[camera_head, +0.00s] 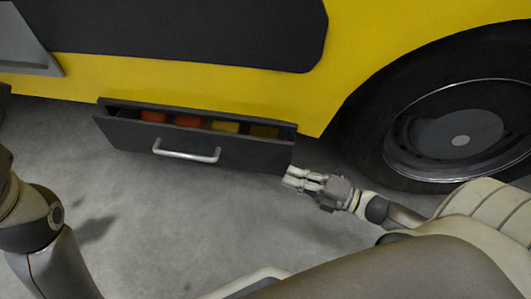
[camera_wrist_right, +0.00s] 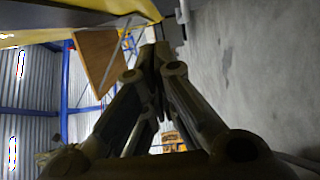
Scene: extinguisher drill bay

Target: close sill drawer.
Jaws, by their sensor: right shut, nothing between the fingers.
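The sill drawer (camera_head: 130,137) is a dark grey drawer under the yellow vehicle body, pulled part way out. Its front has a light metal bar handle (camera_head: 187,155). Red and yellow items show inside the drawer. My right gripper (camera_head: 288,178) is shut and empty, just off the lower right corner of the drawer front; I cannot tell whether it touches it. In the right wrist view the fingers (camera_wrist_right: 160,55) point together, with no drawer clearly seen between them. My left gripper is out of view; only part of my left arm shows at the left edge.
The yellow vehicle body (camera_head: 200,85) overhangs the drawer. A large black wheel (camera_head: 460,125) stands to the right, close to my right arm. The grey floor (camera_head: 150,215) in front of the drawer is clear. A wooden panel (camera_wrist_right: 95,55) and blue posts show in the right wrist view.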

